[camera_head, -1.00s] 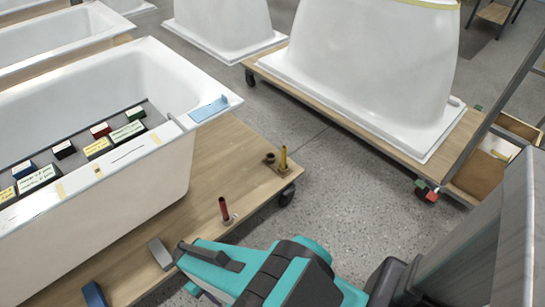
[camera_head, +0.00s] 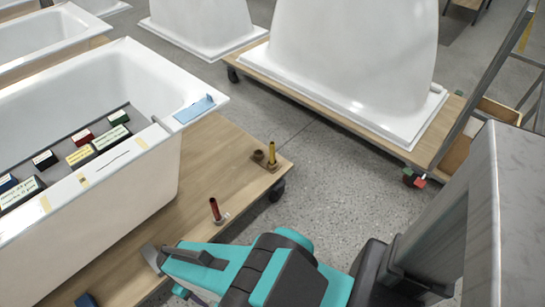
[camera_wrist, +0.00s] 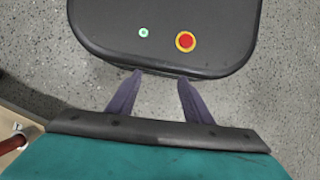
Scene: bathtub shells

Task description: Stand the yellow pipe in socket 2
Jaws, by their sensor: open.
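The yellow pipe (camera_head: 271,153) stands upright near the far right corner of the wooden platform, in a small holder whose number I cannot read. A short brown ring-like socket (camera_head: 259,155) is just left of it. A red pipe (camera_head: 214,210) stands in a pale holder nearer to me; part of what looks like it shows at the left edge of the wrist view (camera_wrist: 12,145). My gripper (camera_wrist: 160,88) is open and empty, its two dark fingers apart over the floor and my dark base. It is away from the yellow pipe. In the head view its fingertips are hidden.
A white bathtub (camera_head: 150,185) with several labelled blocks on a tray stands on the wooden platform (camera_head: 205,160). A blue piece (camera_head: 190,112) lies on its rim. A second platform (camera_head: 455,115) bears an upturned tub at the right. Grey floor lies clear between the platforms.

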